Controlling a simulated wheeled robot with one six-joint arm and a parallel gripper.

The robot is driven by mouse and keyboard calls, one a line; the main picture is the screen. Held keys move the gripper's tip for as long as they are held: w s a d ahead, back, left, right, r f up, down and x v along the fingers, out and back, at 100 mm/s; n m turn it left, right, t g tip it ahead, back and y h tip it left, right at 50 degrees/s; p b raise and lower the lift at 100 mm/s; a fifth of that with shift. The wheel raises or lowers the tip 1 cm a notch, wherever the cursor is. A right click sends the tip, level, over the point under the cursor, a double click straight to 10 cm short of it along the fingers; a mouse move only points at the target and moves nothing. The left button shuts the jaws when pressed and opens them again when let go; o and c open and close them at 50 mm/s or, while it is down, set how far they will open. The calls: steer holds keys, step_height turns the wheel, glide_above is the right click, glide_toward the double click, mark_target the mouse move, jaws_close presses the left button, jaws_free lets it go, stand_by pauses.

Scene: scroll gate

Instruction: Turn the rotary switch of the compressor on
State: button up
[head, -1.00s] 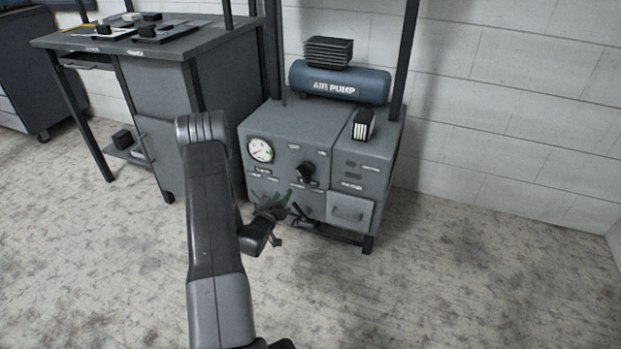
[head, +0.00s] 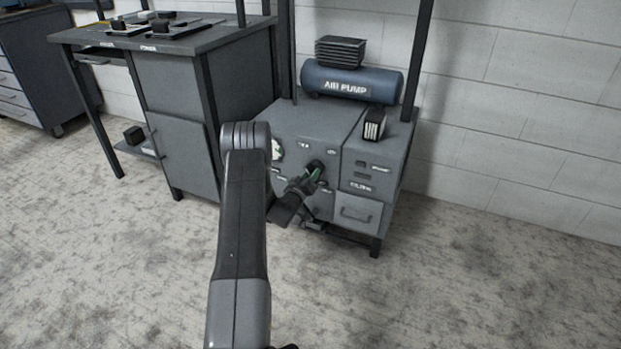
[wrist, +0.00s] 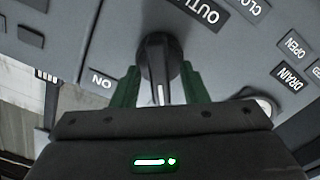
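The grey compressor (head: 312,128) stands against the wall, with a blue tank marked AIR PUMP on top. Its black rotary switch (head: 317,166) is on the front panel, partly hidden by my gripper (head: 308,179) in the head view. In the wrist view the switch (wrist: 157,58) has a bar handle with a white line pointing down toward my gripper. An ON label (wrist: 101,79) sits to its left. The green fingers of my gripper (wrist: 160,82) stand on either side of the handle, with a gap on each side. The gripper looks open.
A round gauge (head: 277,149) on the panel is partly hidden by my arm. A grey workbench (head: 180,42) stands at left. The floor in front is clear.

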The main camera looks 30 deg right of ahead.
steer(key=shift+w+d, duration=0.3)
steer(key=shift+c, duration=0.4)
jaws_close()
